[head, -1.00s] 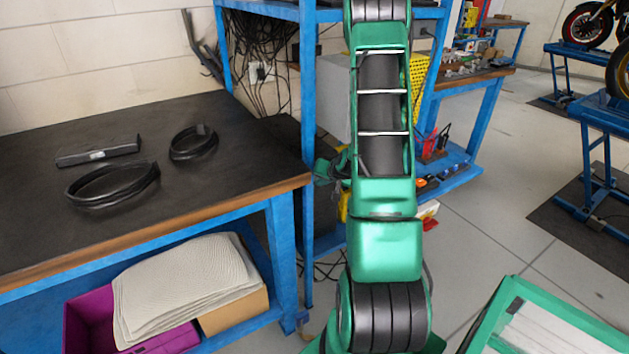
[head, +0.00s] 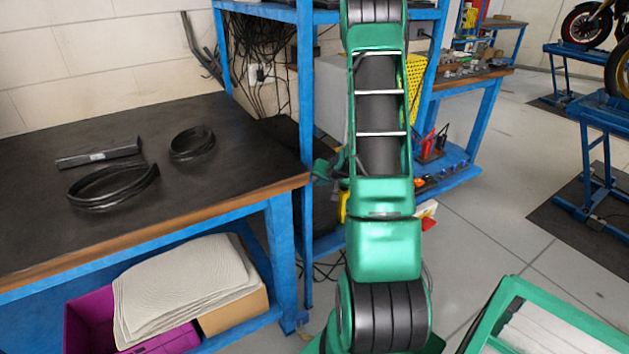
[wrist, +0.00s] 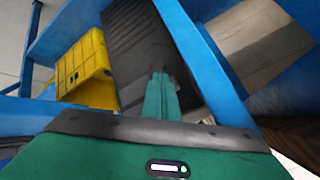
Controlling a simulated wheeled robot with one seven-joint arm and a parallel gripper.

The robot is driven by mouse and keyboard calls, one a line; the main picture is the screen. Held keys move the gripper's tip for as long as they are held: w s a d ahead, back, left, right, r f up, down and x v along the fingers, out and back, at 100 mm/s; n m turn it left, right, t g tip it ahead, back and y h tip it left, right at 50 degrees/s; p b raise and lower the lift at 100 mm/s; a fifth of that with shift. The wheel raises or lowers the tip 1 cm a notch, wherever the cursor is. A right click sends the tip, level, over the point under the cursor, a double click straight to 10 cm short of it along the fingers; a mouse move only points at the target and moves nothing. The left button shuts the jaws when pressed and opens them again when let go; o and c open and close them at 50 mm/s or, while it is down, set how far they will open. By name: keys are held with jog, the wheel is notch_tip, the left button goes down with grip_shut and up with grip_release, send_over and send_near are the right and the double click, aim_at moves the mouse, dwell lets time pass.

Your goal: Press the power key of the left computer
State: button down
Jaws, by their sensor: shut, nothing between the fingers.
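A dark ribbed case (wrist: 138,40), which looks like a computer tower, stands in the wrist view behind a blue post. My gripper (wrist: 160,78) is shut and empty, its green fingers pointing at the lower part of this case. I cannot tell whether the tips touch it. No power key can be made out; the fingers cover part of the case. In the head view my arm hides most of the shelf, and a green part of my wrist or gripper shows left of the arm beside the blue post.
A blue post (wrist: 205,65) runs close to the right of my fingers. In the head view, a black-topped workbench (head: 235,140) with coiled cables (head: 192,143) stands left. Open floor (head: 500,190) lies right.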

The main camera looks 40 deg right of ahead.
jog(key=shift+w+a+r, duration=0.2)
jog(key=shift+w+r, duration=0.35)
jog(key=shift+w, duration=0.35)
jog(key=shift+s, duration=0.1)
jog(key=shift+s+a+f, duration=0.1)
jog(key=shift+a+f, duration=0.2)
jog(key=shift+a, duration=0.05)
jog(key=shift+s+a+f, duration=0.1)
jog(key=shift+s+a, duration=0.15)
jog(key=shift+s, duration=1.2)
jog(key=shift+s+a, duration=0.2)
jog(key=shift+s, duration=1.2)
